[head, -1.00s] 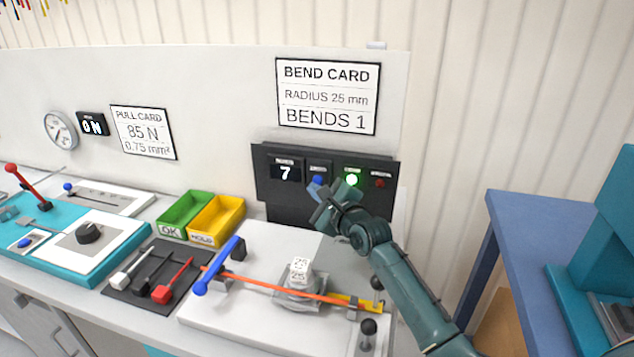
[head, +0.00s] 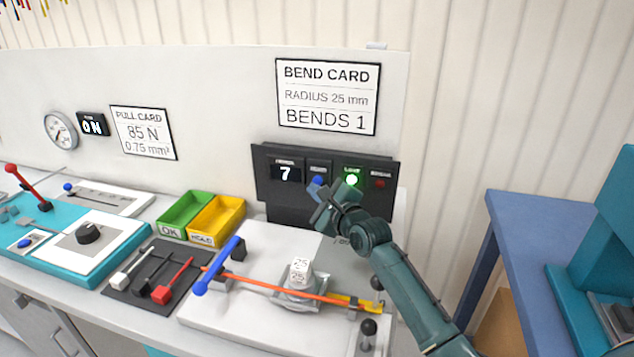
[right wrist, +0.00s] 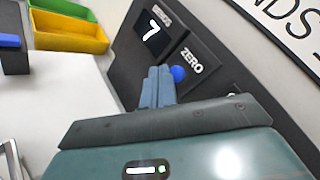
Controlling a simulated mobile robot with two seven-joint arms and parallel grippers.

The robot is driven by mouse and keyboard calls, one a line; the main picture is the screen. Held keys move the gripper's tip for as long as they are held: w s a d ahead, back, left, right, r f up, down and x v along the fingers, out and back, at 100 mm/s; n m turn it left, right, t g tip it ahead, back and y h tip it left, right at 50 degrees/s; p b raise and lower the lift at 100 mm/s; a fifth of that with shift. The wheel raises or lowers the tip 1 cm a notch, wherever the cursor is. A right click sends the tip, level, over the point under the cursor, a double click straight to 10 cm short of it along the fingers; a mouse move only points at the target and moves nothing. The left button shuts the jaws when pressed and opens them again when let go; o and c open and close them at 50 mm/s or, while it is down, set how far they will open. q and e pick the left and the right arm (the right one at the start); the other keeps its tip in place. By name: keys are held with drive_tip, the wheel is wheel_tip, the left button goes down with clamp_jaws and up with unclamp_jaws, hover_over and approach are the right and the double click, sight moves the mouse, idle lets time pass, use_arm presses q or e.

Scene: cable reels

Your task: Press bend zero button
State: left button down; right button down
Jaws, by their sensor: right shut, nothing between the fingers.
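The blue zero button (head: 318,181) sits on the dark control panel (head: 283,212), between the counter display (head: 286,173) reading 7 and a lit green lamp (head: 351,180). In the right wrist view the button (right wrist: 178,74) is beside the word ZERO. My right gripper (head: 318,198) is in front of the panel, just below the button in the head view. Its fingertips (right wrist: 158,72) are together and empty; in the wrist view they appear just left of the button. I cannot tell whether they touch the panel. My left gripper is not in view.
Below the panel is a bending fixture with a blue-handled lever (head: 220,264) and an orange cable (head: 262,283). Green (head: 178,222) and yellow (head: 217,226) bins stand left of the panel. A blue table (head: 540,225) stands at right.

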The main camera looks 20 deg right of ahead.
drive_tip(key=shift+w+d, duration=0.15)
idle(0.5)
drive_tip(key=shift+w+d, duration=0.1)
drive_tip(key=shift+w, duration=0.1)
drive_tip(key=shift+w+d, duration=0.3)
drive_tip(key=shift+w, duration=0.05)
idle(0.7)
idle(0.4)
drive_tip(key=shift+s+a+p, duration=0.5)
drive_tip(key=shift+s+p, duration=0.2)
drive_tip(key=shift+p, duration=0.1)
